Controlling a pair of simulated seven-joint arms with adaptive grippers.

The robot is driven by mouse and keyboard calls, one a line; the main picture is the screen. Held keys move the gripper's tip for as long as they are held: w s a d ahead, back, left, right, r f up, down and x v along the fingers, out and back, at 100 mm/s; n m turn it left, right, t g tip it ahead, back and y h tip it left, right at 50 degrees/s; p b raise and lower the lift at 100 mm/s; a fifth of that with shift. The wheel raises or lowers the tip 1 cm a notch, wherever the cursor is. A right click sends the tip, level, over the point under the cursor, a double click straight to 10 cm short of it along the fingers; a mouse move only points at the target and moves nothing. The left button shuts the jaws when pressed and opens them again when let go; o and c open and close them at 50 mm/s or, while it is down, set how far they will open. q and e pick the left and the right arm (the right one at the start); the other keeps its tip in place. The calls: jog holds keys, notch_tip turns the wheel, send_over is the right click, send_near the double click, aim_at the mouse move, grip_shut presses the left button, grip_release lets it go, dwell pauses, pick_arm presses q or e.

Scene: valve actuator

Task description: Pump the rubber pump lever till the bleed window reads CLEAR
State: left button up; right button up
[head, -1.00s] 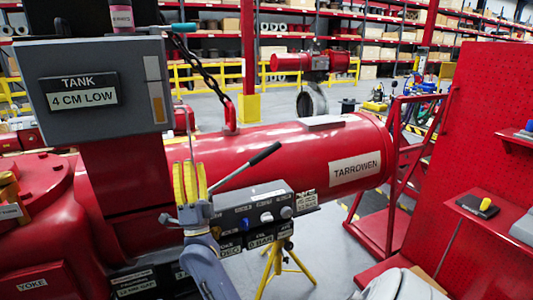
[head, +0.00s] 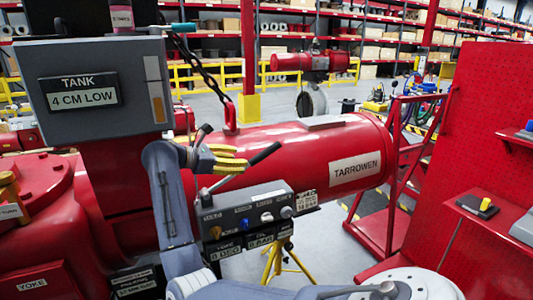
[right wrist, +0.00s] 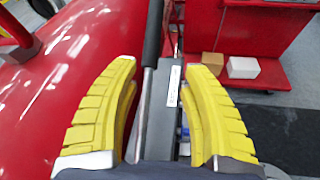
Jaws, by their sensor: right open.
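The pump lever (head: 265,153) slants up to the right from the grey control box (head: 262,217), with a silver shaft and black rubber grip. My right gripper (head: 243,158) has yellow fingers and is open beside the lever, its fingers pointing right. In the right wrist view, the lever's black grip (right wrist: 153,35) and silver shaft appear between the open fingers (right wrist: 165,75); contact cannot be told. Small readouts on the box front appear to show "0 DEG" and "0 BAR". A small label (head: 306,201) at the box's right end is unreadable. My left gripper is not in view.
The large red cylinder marked TARROWEN (head: 355,168) lies behind the lever. A grey display (head: 90,88) reading "TANK 4 CM LOW" stands at left. A red pegboard (head: 490,130) with shelves stands at right. A chain (head: 203,70) hangs to the cylinder's lifting eye.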

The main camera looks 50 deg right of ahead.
aim_at(264, 151)
jog(key=shift+y, duration=0.3)
jog(key=d, duration=0.3)
jog(key=s+d, duration=0.1)
jog(key=d, duration=0.3)
jog(key=s+d, duration=0.1)
jog(key=d, duration=0.3)
jog(key=shift+d+f, duration=0.1)
jog(key=shift+f, duration=0.1)
jog(key=shift+s+d+f, duration=0.15)
jog(key=shift+d+f, duration=0.1)
jog(key=shift+d, duration=0.3)
jog(key=shift+o, duration=0.3)
grip_shut()
